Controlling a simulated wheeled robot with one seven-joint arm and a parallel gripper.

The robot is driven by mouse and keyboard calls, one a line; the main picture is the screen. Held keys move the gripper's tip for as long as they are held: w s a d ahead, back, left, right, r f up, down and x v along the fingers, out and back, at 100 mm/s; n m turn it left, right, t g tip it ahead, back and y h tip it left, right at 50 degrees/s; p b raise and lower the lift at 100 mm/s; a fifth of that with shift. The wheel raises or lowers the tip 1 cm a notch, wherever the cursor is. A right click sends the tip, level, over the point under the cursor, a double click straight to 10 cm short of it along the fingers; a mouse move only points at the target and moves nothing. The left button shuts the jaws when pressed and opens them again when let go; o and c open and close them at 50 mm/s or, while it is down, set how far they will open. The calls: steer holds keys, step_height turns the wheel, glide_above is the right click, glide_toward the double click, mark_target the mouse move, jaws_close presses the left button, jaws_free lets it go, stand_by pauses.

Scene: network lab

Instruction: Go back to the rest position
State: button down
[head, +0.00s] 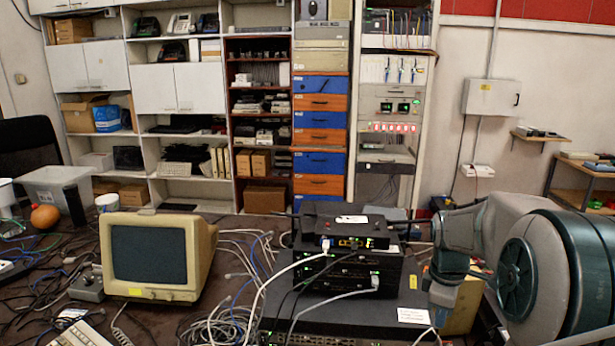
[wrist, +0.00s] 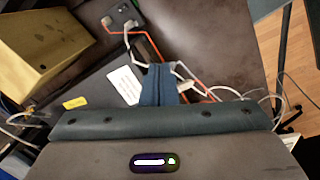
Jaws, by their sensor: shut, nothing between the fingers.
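My gripper (wrist: 159,98) is in the wrist view, its two blue-grey fingers together and empty. Past the fingertips are white cables (wrist: 185,86), an orange cable (wrist: 190,55) and a dark flat device with a white label (wrist: 125,84). I cannot tell whether the fingertips touch any cable. In the head view my arm comes in from the right and bends down beside the stack of black network boxes (head: 345,268).
A yellowish box (wrist: 45,52) stands left of my gripper. A beige monitor (head: 155,255) stands on the cluttered table at left, with loose cables (head: 215,325) between it and the stack. Shelves and a rack (head: 390,120) stand behind.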

steer(key=s+a+r+m+t, duration=0.1)
steer(key=s+a+m, duration=0.4)
steer(key=s, duration=0.4)
steer(key=s+a+r+m+t+y, duration=0.1)
steer(key=s+a+m, duration=0.5)
steer(key=s+a, duration=0.2)
steer(key=shift+s+a+r+m+t, duration=0.2)
steer(key=shift+s+m+t, duration=0.15)
steer(key=shift+s, duration=0.2)
steer(key=shift+d, duration=0.2)
